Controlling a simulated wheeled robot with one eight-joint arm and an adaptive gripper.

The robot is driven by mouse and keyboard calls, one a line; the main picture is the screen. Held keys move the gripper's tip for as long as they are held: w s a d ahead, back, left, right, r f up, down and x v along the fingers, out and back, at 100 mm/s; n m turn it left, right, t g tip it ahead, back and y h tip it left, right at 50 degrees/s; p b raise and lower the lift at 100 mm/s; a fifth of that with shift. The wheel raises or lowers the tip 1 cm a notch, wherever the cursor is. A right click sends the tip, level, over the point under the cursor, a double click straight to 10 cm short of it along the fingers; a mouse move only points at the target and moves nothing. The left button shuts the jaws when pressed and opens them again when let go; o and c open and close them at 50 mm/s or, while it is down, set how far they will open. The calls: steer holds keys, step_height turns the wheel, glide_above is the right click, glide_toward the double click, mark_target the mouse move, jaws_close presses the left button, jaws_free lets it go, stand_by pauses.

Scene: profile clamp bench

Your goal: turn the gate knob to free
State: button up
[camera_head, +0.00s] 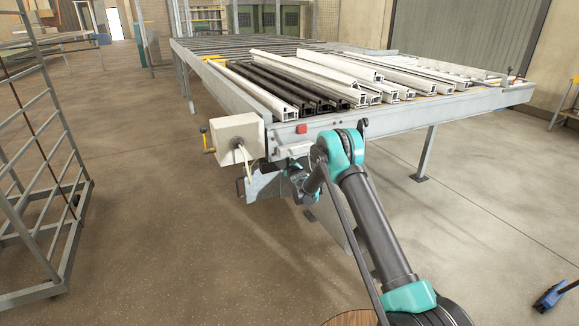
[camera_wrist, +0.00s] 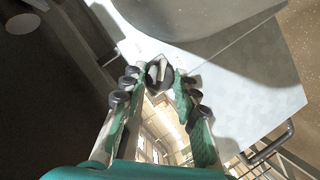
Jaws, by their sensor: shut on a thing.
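A dark round gate knob (camera_wrist: 160,73) with a light grip bar sits on a pale metal panel (camera_wrist: 240,85) in the wrist view. My gripper (camera_wrist: 160,79) is shut on the knob, with a fingertip at each side of it. The knob's marks are too small to read, so I cannot tell its setting. In the head view my arm reaches to the front end of the profile bench (camera_head: 420,112), and the knob and my fingertips cannot be made out there.
White profiles (camera_head: 310,75) and black profiles (camera_head: 275,85) lie on the bench. A pale box (camera_head: 236,132) and a red button (camera_head: 301,128) are at its front end. A metal rack (camera_head: 40,180) stands left. The floor between is clear. A bent rail (camera_wrist: 270,148) is near my gripper.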

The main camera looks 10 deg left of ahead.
steer(key=shift+s+a+f+n+t+h, duration=0.15)
steer(key=shift+n+t, duration=0.45)
steer(key=shift+n, duration=0.6)
steer(key=shift+w+d+f+n+t+h, duration=0.1)
steer(key=shift+n+t, duration=0.5)
steer(key=shift+n, duration=0.6)
steer(key=shift+s+a+f+n+t+h, duration=0.15)
steer(key=shift+n+t, duration=0.45)
steer(key=shift+n, duration=0.6)
steer(key=shift+w+d+r, duration=0.1)
steer(key=shift+d+r, duration=0.05)
steer(key=o, duration=1.1)
steer(key=shift+o, duration=0.2)
steer(key=v, duration=1.2)
